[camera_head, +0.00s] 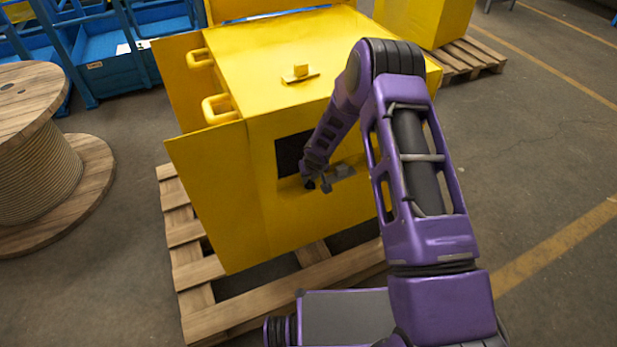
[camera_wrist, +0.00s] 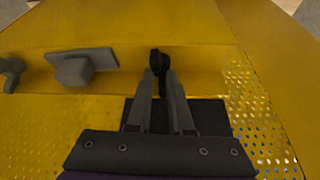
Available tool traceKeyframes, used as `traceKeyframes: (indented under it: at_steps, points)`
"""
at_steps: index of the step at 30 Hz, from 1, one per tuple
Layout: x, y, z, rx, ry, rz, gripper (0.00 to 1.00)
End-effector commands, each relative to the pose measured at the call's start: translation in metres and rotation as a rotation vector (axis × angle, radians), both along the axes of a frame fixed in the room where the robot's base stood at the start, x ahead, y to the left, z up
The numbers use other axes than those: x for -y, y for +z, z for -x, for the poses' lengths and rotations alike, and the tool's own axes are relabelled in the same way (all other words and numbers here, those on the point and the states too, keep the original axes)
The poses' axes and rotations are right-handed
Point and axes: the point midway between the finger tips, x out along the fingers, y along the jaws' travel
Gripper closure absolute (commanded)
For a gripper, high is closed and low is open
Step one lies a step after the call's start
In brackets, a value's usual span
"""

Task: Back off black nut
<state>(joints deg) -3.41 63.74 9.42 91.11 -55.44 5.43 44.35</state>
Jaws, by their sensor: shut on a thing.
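The black nut (camera_wrist: 156,58) shows in the wrist view at the top centre, at the tips of my gripper's two fingers, on a yellow ledge of the machine. My gripper (camera_wrist: 163,76) is shut on it. The fingers hide part of the nut, so I cannot tell its thread or how far it sits in. In the head view my gripper (camera_head: 308,184) is at the front of the yellow housing (camera_head: 232,205), just below a dark opening (camera_head: 290,155).
Left of the nut in the wrist view are a grey block on a plate (camera_wrist: 82,68) and a small dark grey fitting (camera_wrist: 12,74). Perforated yellow panels flank the ledge. The housing stands on a wooden pallet (camera_head: 187,235).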

Motion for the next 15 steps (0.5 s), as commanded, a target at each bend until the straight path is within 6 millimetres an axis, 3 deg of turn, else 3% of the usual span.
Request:
traceKeyframes:
  at_steps: [15]
  points:
    - [0.0065,-0.0025,-0.0028,-0.002,0.481,-0.006,1.0]
